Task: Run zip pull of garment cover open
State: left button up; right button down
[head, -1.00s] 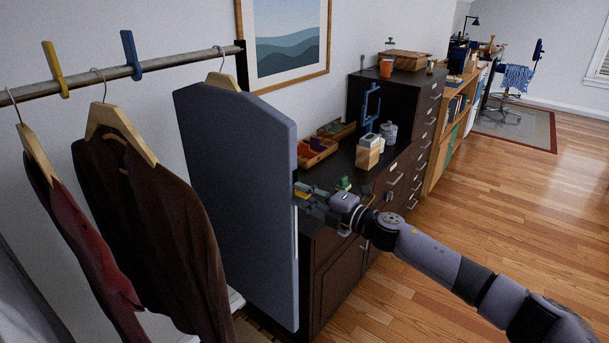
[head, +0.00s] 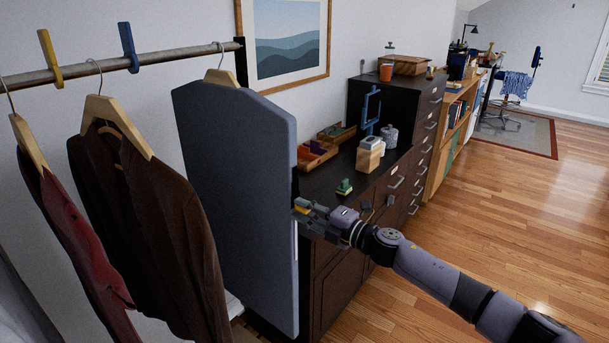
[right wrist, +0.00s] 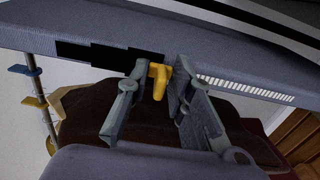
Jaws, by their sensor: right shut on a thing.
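The grey-blue garment cover (head: 240,200) hangs from a wooden hanger on the rail. Its zip runs down the right edge. The yellow zip pull (right wrist: 158,80) sits between the fingertips of my right gripper (right wrist: 160,84), which is shut on it at that edge. In the right wrist view a dark gap (right wrist: 105,53) lies along the edge left of the pull, and pale zip teeth (right wrist: 245,89) run on to the right. In the head view my right gripper (head: 304,207) reaches the edge from the right, above the pale zip line (head: 296,245). My left gripper is not in view.
A brown jacket (head: 145,220) and a red garment (head: 75,250) hang left of the cover on the rail (head: 180,61). A dark cabinet (head: 335,180) with boxes and a green-handled stamp (head: 344,187) stands close behind my right gripper. Wooden floor at right is clear.

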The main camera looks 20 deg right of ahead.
jog(key=shift+f, duration=0.55)
jog(key=b, duration=0.5)
send_over(295, 244)
jog(key=v, duration=0.3)
jog(key=shift+d+f, duration=0.15)
jog(key=shift+f, duration=2.75)
jog(key=shift+f+b, duration=2.4)
jog(key=shift+f, duration=0.6)
